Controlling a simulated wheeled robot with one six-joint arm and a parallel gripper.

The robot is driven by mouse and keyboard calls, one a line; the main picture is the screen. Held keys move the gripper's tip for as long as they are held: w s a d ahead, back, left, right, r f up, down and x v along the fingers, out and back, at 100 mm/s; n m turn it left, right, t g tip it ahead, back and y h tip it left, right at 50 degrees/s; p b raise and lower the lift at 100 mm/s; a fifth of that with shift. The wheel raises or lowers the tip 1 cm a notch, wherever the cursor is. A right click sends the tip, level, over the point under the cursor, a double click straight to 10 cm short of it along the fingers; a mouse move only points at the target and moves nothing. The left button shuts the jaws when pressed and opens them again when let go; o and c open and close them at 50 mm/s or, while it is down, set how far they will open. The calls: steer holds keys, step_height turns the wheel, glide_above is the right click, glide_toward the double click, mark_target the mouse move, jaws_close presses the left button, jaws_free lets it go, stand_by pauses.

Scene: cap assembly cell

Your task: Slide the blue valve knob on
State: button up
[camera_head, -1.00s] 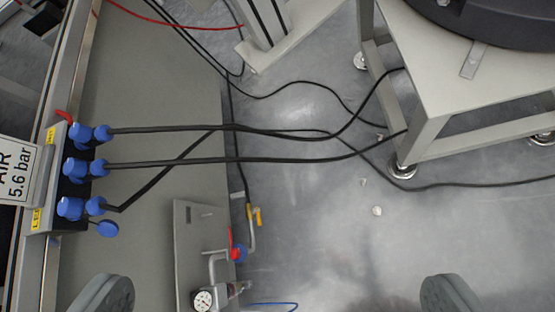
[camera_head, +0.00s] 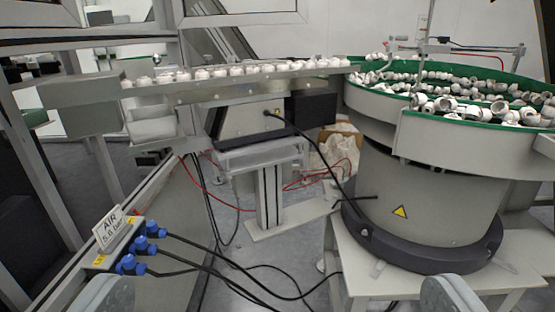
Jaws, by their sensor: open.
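My gripper (camera_head: 277,295) is open and empty, its two grey fingertips far apart at the bottom edge of the view. No blue valve knob can be made out in the current view, and the valve with its gauge is out of frame. The blue parts in view are plug connectors (camera_head: 131,265) with black cables, on a panel at the lower left, beyond and above my left fingertip in the picture.
A sign reading AIR 5.6 bar (camera_head: 112,228) stands by the connectors. A large bowl feeder (camera_head: 425,205) full of white caps stands on a grey stand (camera_head: 360,285) at right. A rail (camera_head: 240,85) carries a row of white caps. Black cables cross the floor.

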steer(key=shift+s+r+t, duration=0.15)
steer(key=shift+s+r, duration=0.15)
steer(key=shift+s, duration=0.2)
steer(key=shift+s+r+t, duration=0.15)
steer(key=shift+s+r, duration=0.15)
steer(key=shift+s, duration=0.2)
